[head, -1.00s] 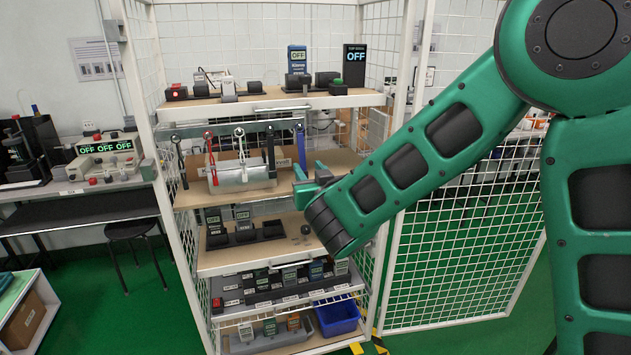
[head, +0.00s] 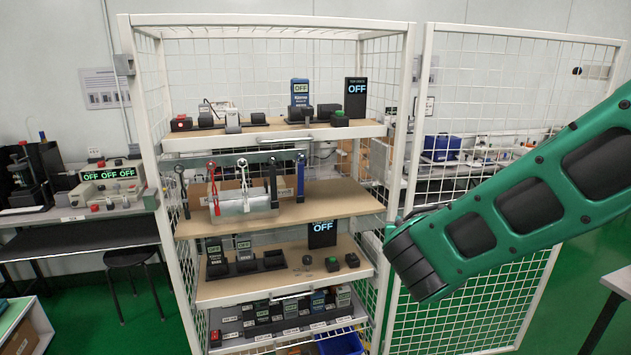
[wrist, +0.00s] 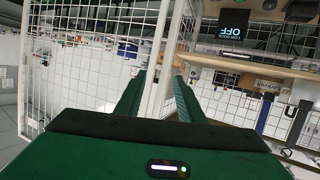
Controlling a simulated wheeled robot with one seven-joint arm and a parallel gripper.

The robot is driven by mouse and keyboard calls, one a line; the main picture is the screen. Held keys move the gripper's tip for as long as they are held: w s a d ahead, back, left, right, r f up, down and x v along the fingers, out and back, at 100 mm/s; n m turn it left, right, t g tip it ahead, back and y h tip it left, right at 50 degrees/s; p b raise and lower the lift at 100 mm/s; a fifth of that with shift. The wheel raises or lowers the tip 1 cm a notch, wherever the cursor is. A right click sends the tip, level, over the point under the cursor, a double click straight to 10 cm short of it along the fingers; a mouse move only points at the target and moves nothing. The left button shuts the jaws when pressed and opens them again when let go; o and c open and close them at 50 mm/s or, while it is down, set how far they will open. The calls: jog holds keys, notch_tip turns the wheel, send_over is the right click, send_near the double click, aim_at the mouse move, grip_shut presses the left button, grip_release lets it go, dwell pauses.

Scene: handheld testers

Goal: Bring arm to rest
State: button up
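My green arm reaches in from the right in the head view, in front of the open mesh door of the white cage shelf. Its wrist end lies just right of the shelf's front post, and the fingers are mostly hidden behind it there. In the wrist view my gripper (wrist: 160,98) shows two green fingers spread apart, with nothing held between them. The white cage post (wrist: 163,60) shows beyond the gap; I cannot tell how far off it is.
The cage shelf (head: 290,205) holds handheld testers on several levels, with tools hanging at the middle one. The mesh door (head: 490,190) stands open at right. A bench with a tester (head: 107,184) and a stool (head: 133,257) are at left. A table edge (head: 617,278) is at lower right.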

jog(key=s+d+f+m+g+h, duration=0.1)
jog(key=s+d+f+m+g, duration=0.15)
jog(key=s+d+g, duration=0.45)
jog(key=s+d+f+m+g+h, duration=0.15)
jog(key=s+d+f, duration=0.25)
jog(key=s+d, duration=0.7)
jog(key=s+g+y, duration=0.5)
jog(key=s+y, duration=0.1)
jog(key=s, duration=1.2)
jog(key=shift+s+d+f+m, duration=0.15)
jog(key=shift+s+f+m, duration=0.15)
jog(key=shift+m, duration=0.1)
jog(key=shift+w+g, duration=0.15)
jog(key=shift+g, duration=0.2)
jog(key=shift+w+f, duration=0.25)
jog(key=shift+w, duration=0.25)
